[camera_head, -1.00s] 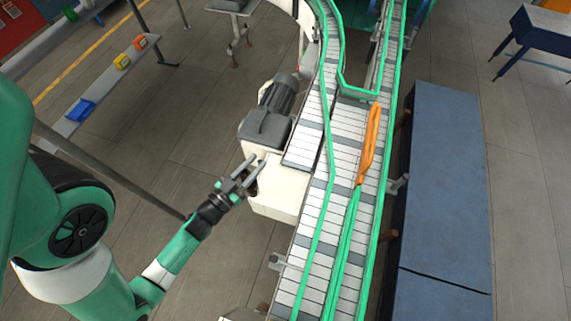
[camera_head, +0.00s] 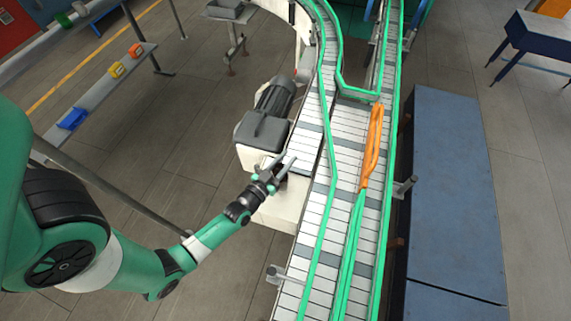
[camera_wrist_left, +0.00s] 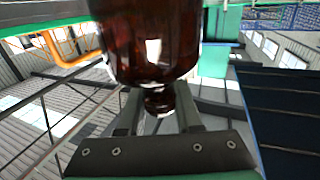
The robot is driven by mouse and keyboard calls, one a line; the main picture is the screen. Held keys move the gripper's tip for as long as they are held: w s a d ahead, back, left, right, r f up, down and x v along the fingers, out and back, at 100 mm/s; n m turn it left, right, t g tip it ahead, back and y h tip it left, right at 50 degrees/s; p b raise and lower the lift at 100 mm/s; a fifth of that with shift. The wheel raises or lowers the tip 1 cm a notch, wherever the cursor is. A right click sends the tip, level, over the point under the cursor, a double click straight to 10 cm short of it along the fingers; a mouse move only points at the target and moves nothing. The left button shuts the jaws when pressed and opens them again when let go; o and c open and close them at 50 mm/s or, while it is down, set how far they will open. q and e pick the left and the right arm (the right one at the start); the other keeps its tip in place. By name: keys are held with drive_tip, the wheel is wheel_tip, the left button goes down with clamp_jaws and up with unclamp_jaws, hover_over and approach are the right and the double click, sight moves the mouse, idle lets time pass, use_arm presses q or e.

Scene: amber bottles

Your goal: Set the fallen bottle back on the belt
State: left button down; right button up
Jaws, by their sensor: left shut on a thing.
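An amber bottle (camera_wrist_left: 150,45) fills the upper middle of the left wrist view, glossy dark brown. Its narrow neck (camera_wrist_left: 158,102) is between the fingers of my left gripper (camera_wrist_left: 158,108), which is shut on it. The bottle's far end is cut off by the frame's top edge. In the head view my left gripper (camera_head: 277,167) is over the cream machine housing, at the left side of the white-slatted belt (camera_head: 348,150). The bottle cannot be made out clearly there. My right gripper is not in view.
Green guide rails (camera_head: 327,150) line the belt, and an orange rail section (camera_head: 373,150) stands over its right part. A grey motor (camera_head: 275,97) sits behind my left gripper. A blue bench (camera_head: 440,180) runs along the right.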

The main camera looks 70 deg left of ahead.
use_arm(q)
drive_tip(key=shift+f+b, duration=0.3)
drive_tip(key=shift+f, duration=1.05)
drive_tip(key=shift+f, duration=0.25)
drive_tip(key=c, duration=0.6)
unclamp_jaws()
drive_tip(key=shift+r, duration=0.15)
drive_tip(key=v, duration=1.2)
